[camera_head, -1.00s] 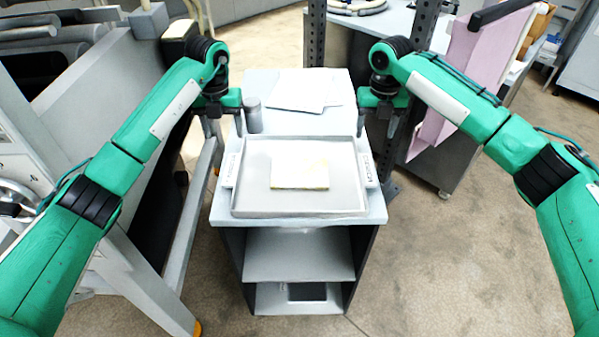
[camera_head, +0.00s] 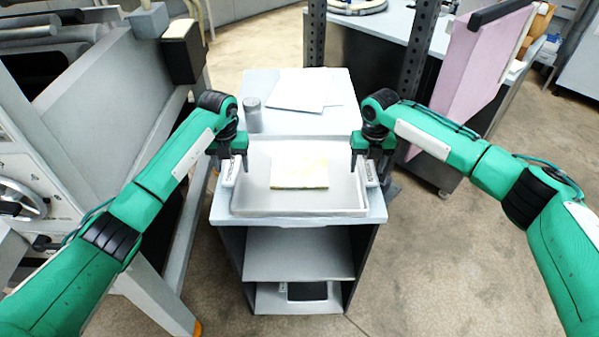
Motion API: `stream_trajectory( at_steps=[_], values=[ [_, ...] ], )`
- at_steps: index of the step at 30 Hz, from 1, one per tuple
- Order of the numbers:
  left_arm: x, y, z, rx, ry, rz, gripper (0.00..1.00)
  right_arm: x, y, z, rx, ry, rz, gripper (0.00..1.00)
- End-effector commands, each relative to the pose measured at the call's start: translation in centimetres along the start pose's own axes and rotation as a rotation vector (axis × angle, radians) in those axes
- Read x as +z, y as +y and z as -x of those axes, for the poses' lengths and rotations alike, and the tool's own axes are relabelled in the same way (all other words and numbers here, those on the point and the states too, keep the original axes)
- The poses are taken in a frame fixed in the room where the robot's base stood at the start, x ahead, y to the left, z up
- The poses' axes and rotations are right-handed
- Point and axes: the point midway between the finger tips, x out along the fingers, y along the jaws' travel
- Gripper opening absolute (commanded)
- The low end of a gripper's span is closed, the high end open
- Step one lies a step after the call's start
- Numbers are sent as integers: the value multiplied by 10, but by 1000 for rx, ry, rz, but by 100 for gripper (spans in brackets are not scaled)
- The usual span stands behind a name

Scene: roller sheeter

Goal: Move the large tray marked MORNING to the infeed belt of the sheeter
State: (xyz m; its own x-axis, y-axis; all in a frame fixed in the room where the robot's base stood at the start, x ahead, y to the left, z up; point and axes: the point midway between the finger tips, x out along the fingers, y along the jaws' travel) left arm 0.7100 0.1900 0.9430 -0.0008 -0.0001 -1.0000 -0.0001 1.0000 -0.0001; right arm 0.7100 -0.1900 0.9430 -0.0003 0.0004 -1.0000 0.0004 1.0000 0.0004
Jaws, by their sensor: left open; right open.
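The large grey tray (camera_head: 260,200) lies flat on top of a white cart, with a pale yellow slab (camera_head: 300,171) on it. Its side handles bear labels too small to read. My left gripper (camera_head: 233,168) is open at the tray's left handle, and my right gripper (camera_head: 366,168) is open at the right handle. Both point down; I cannot tell whether the fingers touch the handles. The sheeter (camera_head: 90,120) stands at the left; its infeed belt is not clearly seen.
The cart (camera_head: 300,217) has open shelves below. A grey cylinder (camera_head: 252,115) and white sheets (camera_head: 298,90) sit behind the tray. A pink panel (camera_head: 480,70) and a dark metal post (camera_head: 415,60) stand at the right. Open floor (camera_head: 430,260) lies at the right front.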

Motion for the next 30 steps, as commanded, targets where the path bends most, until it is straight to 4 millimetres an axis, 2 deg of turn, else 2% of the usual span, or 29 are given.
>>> stream_trajectory(
  at_steps=[5,14,30],
  values=[
    [0,0,0,0,0,0,61,0,0,0,0,0,0,61],
    [0,0,0,0,0,0,2,0,0,0,-1,0,-1,2],
    [1,0,6,0,-2,0,0,1,0,6,0,-1,-1,0]
  ],
)
